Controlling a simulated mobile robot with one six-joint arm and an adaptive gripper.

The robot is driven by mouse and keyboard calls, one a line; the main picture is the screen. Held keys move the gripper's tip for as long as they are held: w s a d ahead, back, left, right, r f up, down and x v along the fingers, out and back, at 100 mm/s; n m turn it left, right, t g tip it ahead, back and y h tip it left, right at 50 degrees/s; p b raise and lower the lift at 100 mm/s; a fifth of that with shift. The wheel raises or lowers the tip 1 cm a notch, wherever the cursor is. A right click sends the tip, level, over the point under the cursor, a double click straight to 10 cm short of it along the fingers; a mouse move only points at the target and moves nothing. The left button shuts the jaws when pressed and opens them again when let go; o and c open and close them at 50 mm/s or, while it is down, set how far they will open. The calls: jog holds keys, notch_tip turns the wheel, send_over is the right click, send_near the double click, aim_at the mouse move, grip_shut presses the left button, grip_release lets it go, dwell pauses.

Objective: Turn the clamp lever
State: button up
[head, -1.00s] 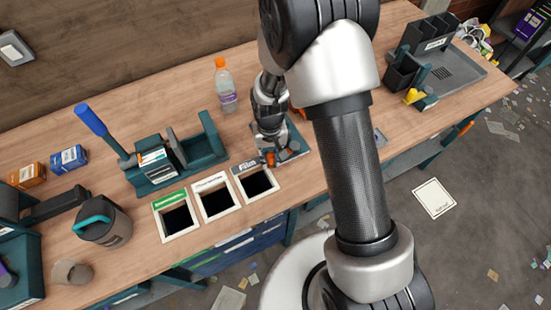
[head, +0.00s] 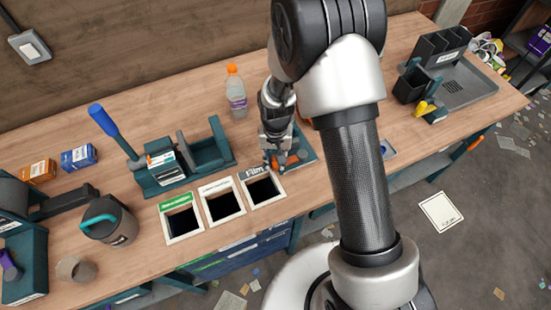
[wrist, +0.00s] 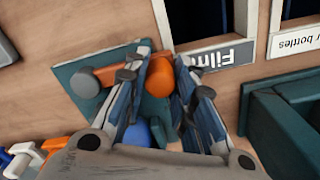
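The clamp lever (wrist: 105,76) is an orange bar on a teal plate (wrist: 88,95). It has a grey pivot at its left end and a round orange knob (wrist: 158,77) at its right end in the wrist view. My gripper (wrist: 163,62) is open, with one finger on each side of the knob; I cannot tell whether either finger touches it. In the head view my gripper (head: 276,158) points down over the plate (head: 307,150), just behind the Film bin. The fingers and wrist hide part of the plate and a blue round part (wrist: 142,132).
The Film bin (head: 282,193) and two more bin openings lie in front and to the left. A bottle (head: 236,95) stands behind my gripper. A teal press (head: 160,185) with a blue handle stands left. Bare bench lies between bottle and press.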

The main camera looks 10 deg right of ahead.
jog(key=o, duration=0.4)
jog(key=shift+r, duration=0.1)
notch_tip(320, 180, up, 12)
dwell(0.5)
dwell(0.4)
jog(key=s+d+r+t, duration=0.1)
jog(key=s+d+r, duration=0.25)
jog(key=r, duration=0.55)
jog(key=s+d+r+n+t, duration=0.1)
jog(key=s+d+r, duration=0.1)
jog(key=s+r, duration=0.3)
jog(key=s+d+r+n+t, duration=0.1)
jog(key=s+r, duration=0.5)
jog(key=s, duration=0.7)
jog(key=shift+s+d+t, duration=0.2)
jog(key=shift+d+t, duration=0.5)
jog(key=shift+d, duration=0.45)
